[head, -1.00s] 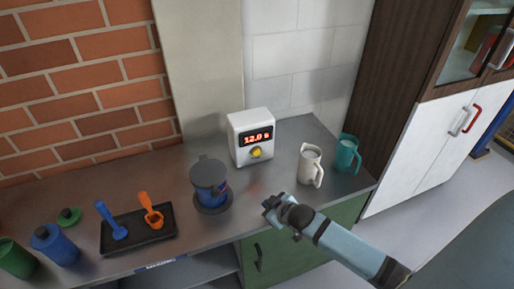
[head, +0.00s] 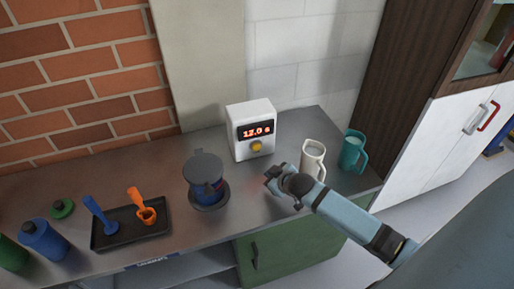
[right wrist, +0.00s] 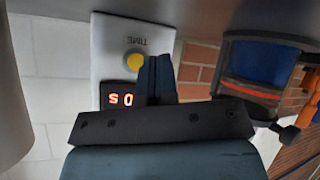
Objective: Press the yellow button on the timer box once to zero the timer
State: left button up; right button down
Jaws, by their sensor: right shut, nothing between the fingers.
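The white timer box (head: 251,113) stands at the back of the counter against the wall. Its red display (head: 255,132) reads 12.0 s. The yellow button (head: 257,146) is on its front below the display. My right gripper (head: 271,178) is shut and empty, in front of the box and apart from the button in the head view. In the right wrist view the box (right wrist: 104,50) appears upside down. There the shut fingers (right wrist: 157,62) overlap the box's face just right of the yellow button (right wrist: 135,62). My left gripper is not in view.
A dark lidded container (head: 204,172) on a round base stands left of the gripper. A cream mug (head: 312,155) and a teal mug (head: 353,152) stand to the right. A black tray (head: 120,238) holds a blue and an orange tool. Bottles stand farther left.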

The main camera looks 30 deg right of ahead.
aim_at(257, 147)
jog(key=shift+w+d+f+b, duration=0.15)
jog(key=shift+w+b, duration=0.25)
jog(key=shift+w, duration=0.2)
jog(key=w+b, duration=0.1)
jog(key=w, duration=0.1)
jog(key=w+d+b, duration=0.1)
jog(key=w, duration=0.2)
jog(key=shift+w+d+b, duration=0.15)
jog(key=shift+w+b, duration=0.15)
jog(key=shift+w+d, duration=0.2)
jog(key=shift+w, duration=0.7)
jog(key=shift+r, duration=0.2)
dwell(0.4)
jog(key=shift+w+d, duration=0.1)
jog(key=shift+w, duration=0.3)
